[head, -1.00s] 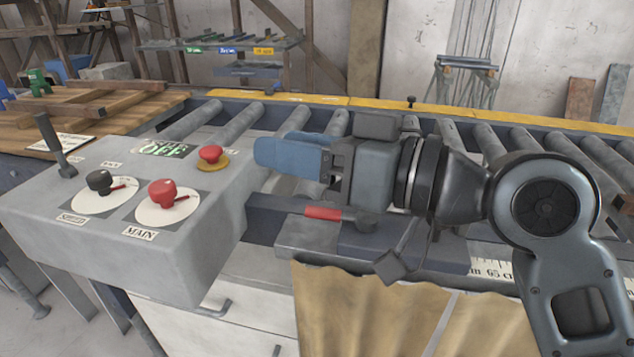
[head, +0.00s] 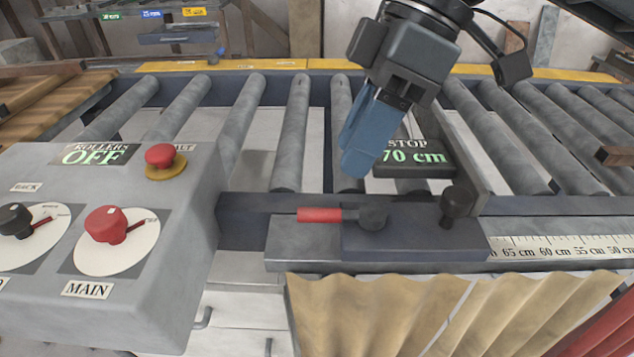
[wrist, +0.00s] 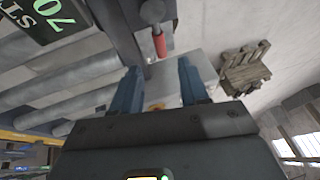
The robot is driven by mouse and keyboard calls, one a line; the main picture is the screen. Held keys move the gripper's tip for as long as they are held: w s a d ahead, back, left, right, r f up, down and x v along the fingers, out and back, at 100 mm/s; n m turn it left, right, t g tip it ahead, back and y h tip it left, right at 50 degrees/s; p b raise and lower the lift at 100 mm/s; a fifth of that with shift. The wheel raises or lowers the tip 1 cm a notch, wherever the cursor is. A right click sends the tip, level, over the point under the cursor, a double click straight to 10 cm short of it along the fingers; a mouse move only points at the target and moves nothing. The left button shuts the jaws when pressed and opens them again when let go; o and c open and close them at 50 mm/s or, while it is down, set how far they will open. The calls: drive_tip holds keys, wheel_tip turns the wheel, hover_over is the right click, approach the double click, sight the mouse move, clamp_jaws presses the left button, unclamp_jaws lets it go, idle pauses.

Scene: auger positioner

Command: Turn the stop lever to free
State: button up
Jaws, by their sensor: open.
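The stop lever (head: 322,215) has a red grip pointing left and a dark round pivot on a dark block at the front of the roller bed. In the wrist view its red grip (wrist: 159,44) shows beyond the fingertips, at the upper middle. My gripper (head: 355,160) has blue fingers pointing down, above and behind the lever in the head view. In the wrist view my gripper (wrist: 160,72) has its two fingers apart with nothing held between them. The stop display (head: 415,158) reads 70 cm.
A control box (head: 190,230) with a red mushroom button and dials stands at left; its display reads rollers OFF. A dark knob (head: 455,203) rises right of the lever. A scale (head: 570,245) runs along the front right. Tan curtains (head: 375,315) hang below.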

sight(323, 208)
drive_tip(key=shift+x, duration=3.85)
drive_tip(key=shift+c, duration=0.3)
clamp_jaws()
